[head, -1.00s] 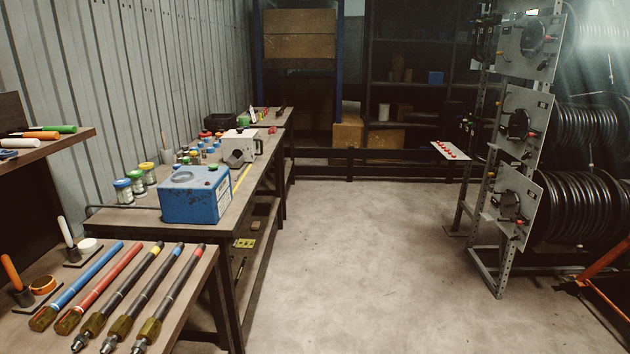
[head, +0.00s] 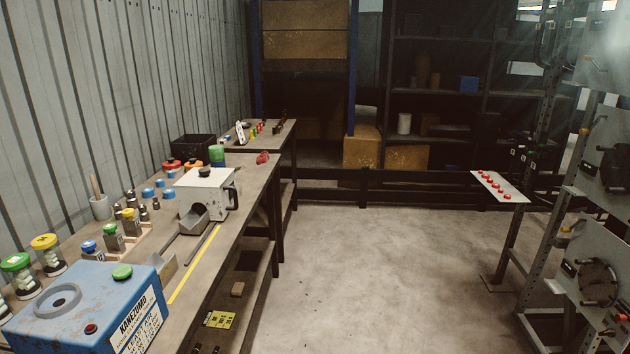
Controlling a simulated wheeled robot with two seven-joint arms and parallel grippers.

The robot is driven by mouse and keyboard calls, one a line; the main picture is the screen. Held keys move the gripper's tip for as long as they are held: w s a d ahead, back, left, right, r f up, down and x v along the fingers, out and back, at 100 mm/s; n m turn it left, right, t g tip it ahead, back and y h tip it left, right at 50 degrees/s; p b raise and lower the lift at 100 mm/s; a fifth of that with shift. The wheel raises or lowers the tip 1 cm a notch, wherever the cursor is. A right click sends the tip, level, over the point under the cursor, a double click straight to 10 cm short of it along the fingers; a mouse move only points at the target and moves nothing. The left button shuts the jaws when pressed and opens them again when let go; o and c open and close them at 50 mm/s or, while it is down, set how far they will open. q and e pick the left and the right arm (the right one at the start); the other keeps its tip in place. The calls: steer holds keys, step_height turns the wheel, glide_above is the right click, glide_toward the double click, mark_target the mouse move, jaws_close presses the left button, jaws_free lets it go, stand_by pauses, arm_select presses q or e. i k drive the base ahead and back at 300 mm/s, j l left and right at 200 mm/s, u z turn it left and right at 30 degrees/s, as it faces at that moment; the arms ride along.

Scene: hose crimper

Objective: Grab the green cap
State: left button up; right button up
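Several green things are in view, and I cannot tell for sure which one is the green cap. A green-lidded jar (head: 16,262) stands at the left edge of the bench. A round green knob or cap (head: 122,272) sits on top of the blue box (head: 85,312) at the near left. A green cylindrical thing (head: 217,155) stands farther back, beside red and orange pieces and behind the white machine. Neither gripper is in view.
The workbench (head: 240,205) runs along the left wall. A yellow-lidded jar (head: 46,246), small blue-topped pieces and a white machine (head: 205,188) stand on it. The floor (head: 390,280) right of the bench is clear. Metal racks (head: 545,200) stand at the right.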

mark_target(215, 152)
steer(key=i+u, duration=0.15)
steer(key=i, duration=0.4)
steer(key=i+l+u, duration=0.15)
steer(key=i, duration=0.4)
steer(key=i+l+u, duration=0.15)
steer(key=i, duration=0.4)
steer(key=i+l+u, duration=0.2)
steer(key=i+u, duration=0.25)
steer(key=i+l+u, duration=0.25)
steer(key=u, duration=0.25)
steer(key=i+l+u, duration=0.25)
steer(key=l+u, duration=0.2)
steer(key=i+l+u, duration=0.15)
steer(key=l+u, duration=0.3)
